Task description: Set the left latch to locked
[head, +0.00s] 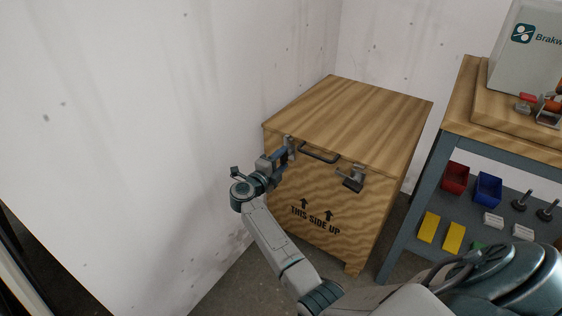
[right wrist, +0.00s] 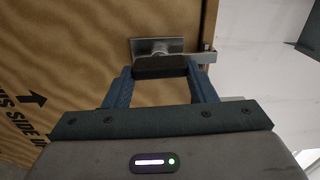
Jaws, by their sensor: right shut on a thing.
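A wooden crate (head: 345,115) with THIS SIDE UP on its front stands in the corner. My right gripper (head: 289,150) is at the upper left of the crate's front, at the left latch. In the right wrist view the blue fingers of this gripper (right wrist: 160,72) are shut on the dark handle of the left latch (right wrist: 158,47). The latch's metal plate shows behind the handle. In the head view my gripper hides most of this latch. The right latch (head: 351,178) is on the front's right side. My left gripper is not in view.
A dark carrying handle (head: 318,153) sits between the latches near the lid edge. A white wall is close on the left. A workbench (head: 458,125) with a shelf of red and blue bins stands at the right.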

